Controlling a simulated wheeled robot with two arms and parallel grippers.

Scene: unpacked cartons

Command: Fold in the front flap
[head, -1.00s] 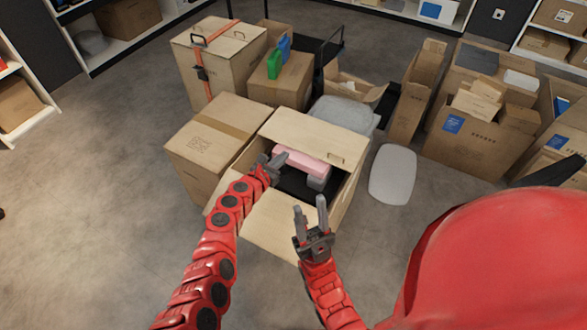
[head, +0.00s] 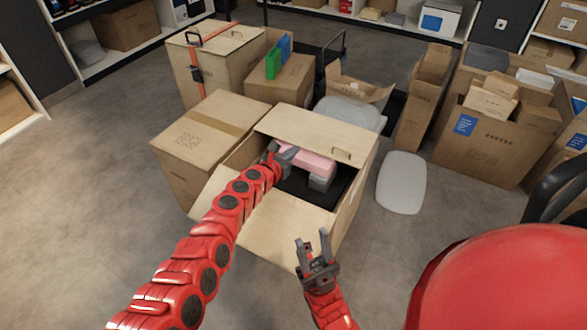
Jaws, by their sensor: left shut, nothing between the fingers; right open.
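The open carton (head: 350,205) stands in the middle of the head view. A broad light-brown panel (head: 275,228) on its near side looks like the front flap, sloping outward and down; its join with the wall is hard to make out. The far flap (head: 315,130) lies over the back of the opening. My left gripper (head: 286,156) is shut and empty at the carton's opening, beside a pink item (head: 308,160) inside. My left arm hides part of the near left rim. My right gripper (head: 313,240) is open and empty, in front of the near panel.
A closed carton (head: 205,140) stands close against the left side. Taller strapped box (head: 220,70) and more cartons (head: 485,125) stand behind and to the right. A grey oval lid (head: 402,182) lies on the floor at right. Floor at left is clear.

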